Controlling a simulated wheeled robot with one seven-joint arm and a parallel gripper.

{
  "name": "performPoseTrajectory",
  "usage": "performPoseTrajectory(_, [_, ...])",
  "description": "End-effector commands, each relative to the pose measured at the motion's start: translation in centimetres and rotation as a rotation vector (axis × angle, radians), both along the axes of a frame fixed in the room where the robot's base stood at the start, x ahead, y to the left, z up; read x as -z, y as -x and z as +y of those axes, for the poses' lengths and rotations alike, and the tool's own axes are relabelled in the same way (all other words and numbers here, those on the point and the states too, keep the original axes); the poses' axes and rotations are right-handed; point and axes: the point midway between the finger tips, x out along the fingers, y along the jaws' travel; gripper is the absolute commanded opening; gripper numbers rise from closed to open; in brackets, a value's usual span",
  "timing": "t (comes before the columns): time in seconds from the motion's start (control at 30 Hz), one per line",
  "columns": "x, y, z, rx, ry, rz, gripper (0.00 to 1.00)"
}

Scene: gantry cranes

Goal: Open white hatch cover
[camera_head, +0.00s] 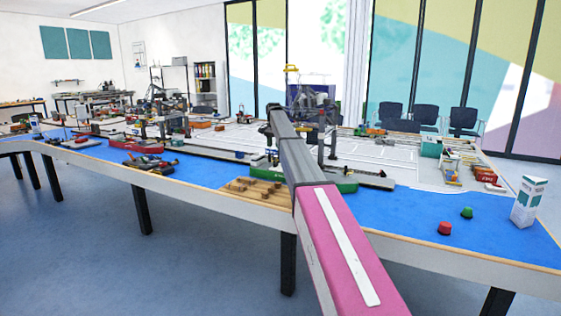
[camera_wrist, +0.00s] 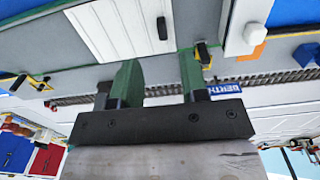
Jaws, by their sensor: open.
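In the wrist view, a white ribbed panel (camera_wrist: 118,30) with a small dark handle (camera_wrist: 162,28) lies in a grey deck. A second, plain white panel (camera_wrist: 245,16) with a pale knob (camera_wrist: 253,34) lies to its right. I cannot tell which one is the hatch cover; both look shut. My gripper (camera_wrist: 160,70) is open and empty, its green fingers apart. The fingertips are near the lower edge of the ribbed panel, and I see no contact with either handle. In the head view the hatch is too small to make out.
The long blue-topped table (camera_head: 400,210) holds many crane and ship models. A wooden tray (camera_head: 258,193), a red piece (camera_head: 445,229), a green piece (camera_head: 467,212) and a white carton (camera_head: 528,201) are near its front. A rack-like strip (camera_wrist: 270,80) runs beside the deck.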

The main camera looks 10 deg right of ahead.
Motion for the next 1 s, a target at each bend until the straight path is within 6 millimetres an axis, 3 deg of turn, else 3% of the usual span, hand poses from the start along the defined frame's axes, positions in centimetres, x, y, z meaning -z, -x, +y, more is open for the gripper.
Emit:
performPoseTrajectory(0.37, [1.9,0.1,0.0,-0.001,0.0,0.001,0.4])
performPoseTrajectory(0.8, [9.1,0.1,0.0,-0.001,0.0,0.001,0.4])
performPoseTrajectory(1.0, [10.8,0.0,0.0,-0.001,0.0,0.0,0.4])
